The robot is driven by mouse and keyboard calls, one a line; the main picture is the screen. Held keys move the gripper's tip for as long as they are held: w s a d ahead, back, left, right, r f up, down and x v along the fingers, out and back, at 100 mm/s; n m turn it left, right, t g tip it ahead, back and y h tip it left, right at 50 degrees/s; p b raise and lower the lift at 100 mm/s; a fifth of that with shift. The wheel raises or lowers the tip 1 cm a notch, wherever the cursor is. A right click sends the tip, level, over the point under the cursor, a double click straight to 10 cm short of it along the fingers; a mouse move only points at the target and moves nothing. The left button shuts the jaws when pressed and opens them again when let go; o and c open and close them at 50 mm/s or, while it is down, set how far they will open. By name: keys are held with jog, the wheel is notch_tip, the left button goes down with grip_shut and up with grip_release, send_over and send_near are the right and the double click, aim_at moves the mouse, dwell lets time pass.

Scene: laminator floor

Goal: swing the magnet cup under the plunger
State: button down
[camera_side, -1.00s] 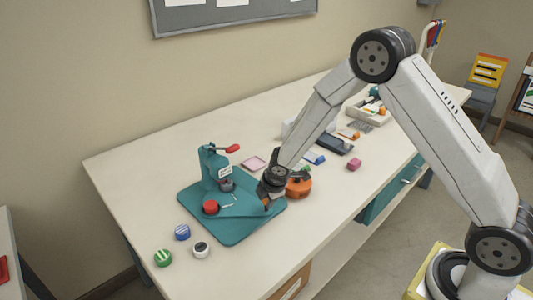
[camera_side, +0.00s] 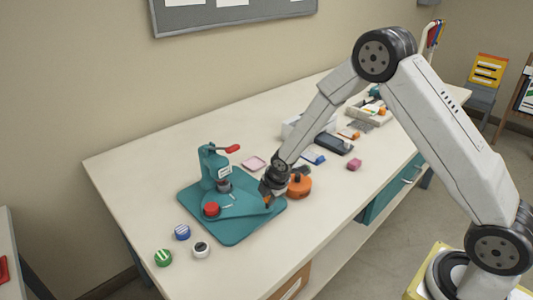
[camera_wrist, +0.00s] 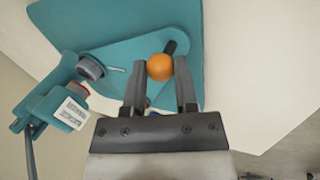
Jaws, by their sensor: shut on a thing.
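A teal press (camera_side: 212,165) with a red-tipped lever stands on a teal base plate (camera_side: 232,237). Its dark grey plunger (camera_side: 224,185) hangs under the head and also shows in the wrist view (camera_wrist: 90,67). On a teal swing plate (camera_side: 240,208) sits a red cup (camera_side: 211,209), in front of the plunger and not under it. Which cup holds the magnet, I cannot tell. My gripper (camera_side: 268,201) is at the plate's right end, shut on an orange knob (camera_wrist: 160,67), which sits between the fingertips. A red part (camera_wrist: 80,88) is partly hidden behind the press head.
Blue (camera_side: 182,232), green (camera_side: 163,258) and black-white (camera_side: 201,250) round pieces lie left of the base. An orange round container (camera_side: 299,186) stands close right of my gripper. A pink tray (camera_side: 254,163) lies behind. The table's front right is clear.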

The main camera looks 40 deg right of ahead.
jog(key=shift+c, duration=1.9)
grip_release()
jog(key=shift+r, duration=0.1)
jog(key=v, duration=0.7)
jog(key=shift+r, duration=0.3)
jog(key=shift+s, duration=0.15)
